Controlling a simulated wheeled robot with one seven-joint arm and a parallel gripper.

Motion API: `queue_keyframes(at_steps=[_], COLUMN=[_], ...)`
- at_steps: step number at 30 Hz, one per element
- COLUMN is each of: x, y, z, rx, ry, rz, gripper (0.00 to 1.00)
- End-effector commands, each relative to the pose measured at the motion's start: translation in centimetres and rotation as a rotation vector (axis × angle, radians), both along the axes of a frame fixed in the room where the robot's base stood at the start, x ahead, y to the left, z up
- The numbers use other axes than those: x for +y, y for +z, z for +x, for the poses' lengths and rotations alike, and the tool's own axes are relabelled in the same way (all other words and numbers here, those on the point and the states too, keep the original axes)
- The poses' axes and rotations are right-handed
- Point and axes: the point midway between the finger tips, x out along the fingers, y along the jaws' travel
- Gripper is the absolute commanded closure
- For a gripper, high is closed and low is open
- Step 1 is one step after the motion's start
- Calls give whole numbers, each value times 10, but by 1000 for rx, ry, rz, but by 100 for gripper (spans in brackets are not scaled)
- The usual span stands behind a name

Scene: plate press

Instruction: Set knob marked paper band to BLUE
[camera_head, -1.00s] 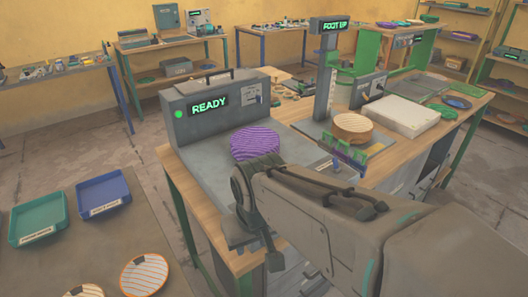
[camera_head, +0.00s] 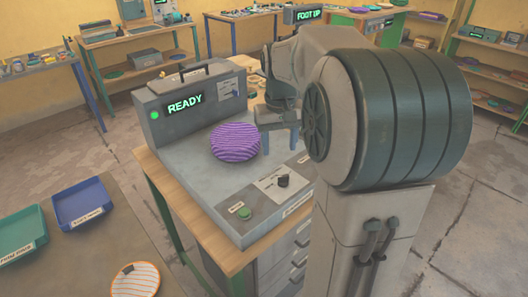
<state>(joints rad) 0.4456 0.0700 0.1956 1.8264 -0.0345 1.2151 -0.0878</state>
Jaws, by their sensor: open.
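A black knob (camera_head: 283,181) stands on a pale marked plate (camera_head: 277,184) on the low front deck of the grey press (camera_head: 202,185). The plate's lettering is too small to read, so I cannot tell its marks or the knob's setting.
A purple striped stack (camera_head: 235,143) sits on the deck left of my gripper. A green button (camera_head: 245,213) is at the deck's front. The housing's screen (camera_head: 185,103) reads READY. Blue (camera_head: 82,203) and teal (camera_head: 20,235) trays and an orange striped disc (camera_head: 136,280) lie at left.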

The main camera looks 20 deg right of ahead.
Motion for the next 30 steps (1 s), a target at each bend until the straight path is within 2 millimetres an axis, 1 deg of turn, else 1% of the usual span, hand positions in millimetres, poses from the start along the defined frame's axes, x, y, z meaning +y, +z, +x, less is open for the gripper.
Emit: queue_keyframes(at_steps=[1, 4, 8, 11, 14, 24, 27, 30], x=[-11, -23, -30, -30, -29, -28, -29, -29], y=[3, 4, 1, -8, -26, -97, -113, -124], z=[8, 17, 21, 22, 21, 21, 21, 21], rx=[10, 21, 29, 29, 31, 31, 29, 29], ry=[-12, -20, -25, -24, -24, -23, -24, -24], rz=[9, 21, 27, 28, 29, 29, 27, 27], gripper=[47, 47, 47, 47, 47, 47, 47, 47])
